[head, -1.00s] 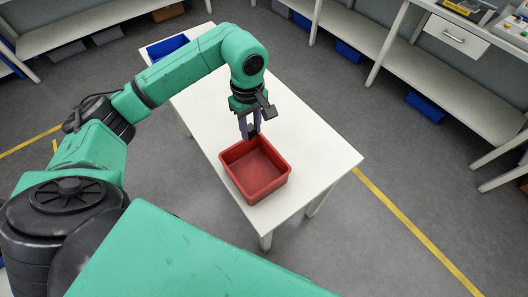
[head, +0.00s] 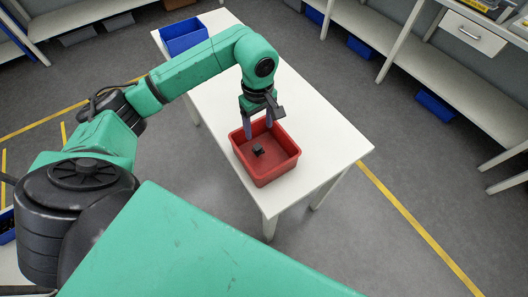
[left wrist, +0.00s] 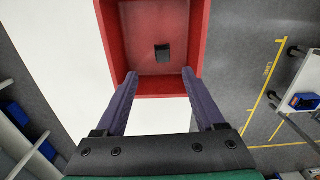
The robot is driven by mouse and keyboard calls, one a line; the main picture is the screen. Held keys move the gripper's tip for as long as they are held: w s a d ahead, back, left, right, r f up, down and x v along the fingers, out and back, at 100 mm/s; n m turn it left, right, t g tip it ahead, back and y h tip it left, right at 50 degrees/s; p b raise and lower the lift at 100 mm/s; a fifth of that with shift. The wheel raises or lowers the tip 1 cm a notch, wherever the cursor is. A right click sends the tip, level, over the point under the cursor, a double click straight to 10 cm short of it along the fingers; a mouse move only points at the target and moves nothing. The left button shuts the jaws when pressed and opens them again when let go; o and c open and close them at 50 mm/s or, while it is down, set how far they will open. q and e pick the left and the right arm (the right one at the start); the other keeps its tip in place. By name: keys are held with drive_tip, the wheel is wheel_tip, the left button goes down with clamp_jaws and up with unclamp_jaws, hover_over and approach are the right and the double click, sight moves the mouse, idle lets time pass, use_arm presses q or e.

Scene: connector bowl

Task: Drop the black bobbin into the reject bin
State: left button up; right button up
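The black bobbin (head: 259,150) lies inside the red bin (head: 290,164), on its floor. In the left wrist view the bobbin (left wrist: 162,53) shows as a small dark block on the floor of the red bin (left wrist: 150,88). My left gripper (head: 258,133) is over the back part of the bin, pointing down. In the left wrist view its two purple fingers (left wrist: 160,75) are spread wide apart with nothing between them, and the bobbin is apart from them. My right gripper is not in view.
The bin stands on a white table (head: 325,135) near its front end. A blue bin (head: 184,37) stands at the table's far left. Shelving benches (head: 450,70) stand at the back right. The table right of the red bin is clear.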

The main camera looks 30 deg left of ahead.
use_arm(q)
wheel_tip(320, 180, up, 15)
drive_tip(key=shift+f, duration=0.2)
drive_tip(key=shift+w, duration=0.1)
idle(0.5)
